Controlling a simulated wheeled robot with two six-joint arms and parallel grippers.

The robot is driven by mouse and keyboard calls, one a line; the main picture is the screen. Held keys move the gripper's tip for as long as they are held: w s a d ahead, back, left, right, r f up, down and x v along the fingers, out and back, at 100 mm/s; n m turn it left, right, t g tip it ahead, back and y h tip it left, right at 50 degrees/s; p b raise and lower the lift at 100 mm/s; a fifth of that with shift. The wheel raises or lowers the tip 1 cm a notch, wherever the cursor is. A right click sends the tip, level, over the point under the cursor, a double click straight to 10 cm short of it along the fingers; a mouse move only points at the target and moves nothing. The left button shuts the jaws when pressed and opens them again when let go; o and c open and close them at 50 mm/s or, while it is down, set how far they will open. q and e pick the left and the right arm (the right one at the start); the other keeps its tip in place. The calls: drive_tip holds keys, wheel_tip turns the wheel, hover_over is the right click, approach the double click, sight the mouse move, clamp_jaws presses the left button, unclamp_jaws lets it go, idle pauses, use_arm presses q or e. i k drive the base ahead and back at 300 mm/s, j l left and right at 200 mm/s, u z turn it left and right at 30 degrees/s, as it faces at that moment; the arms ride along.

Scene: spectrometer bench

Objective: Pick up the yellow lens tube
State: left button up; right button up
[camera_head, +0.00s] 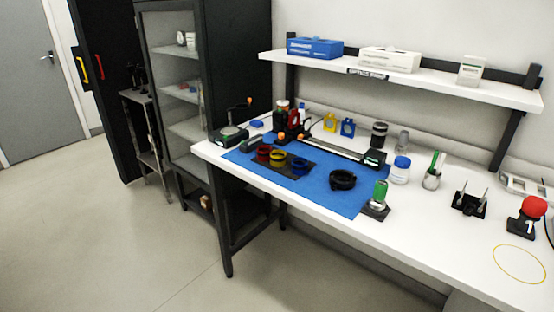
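A short dark cylinder with a yellow band, which looks like the yellow lens tube (277,157), stands in a black tray (285,174) on the blue mat. A similar red-banded tube (263,152) is on its left and a blue-banded one (299,167) on its right. Neither of my grippers is in view.
The white bench (430,221) carries a blue mat (336,199), with a black ring (342,180) and a green-topped piece (380,192). A dark rail (335,148) lies behind the tray. A shelf (430,82) overhangs the back. A cabinet (190,95) stands left. The floor in front is clear.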

sight(276, 160)
drive_tip(key=i+j, duration=0.15)
drive_tip(key=j, duration=0.15)
drive_tip(key=i+j, duration=0.1)
drive_tip(key=j, duration=0.2)
drive_tip(key=i+j+z, duration=0.1)
drive_tip(key=j, duration=0.2)
drive_tip(key=i+j, duration=0.15)
drive_tip(key=j, duration=0.2)
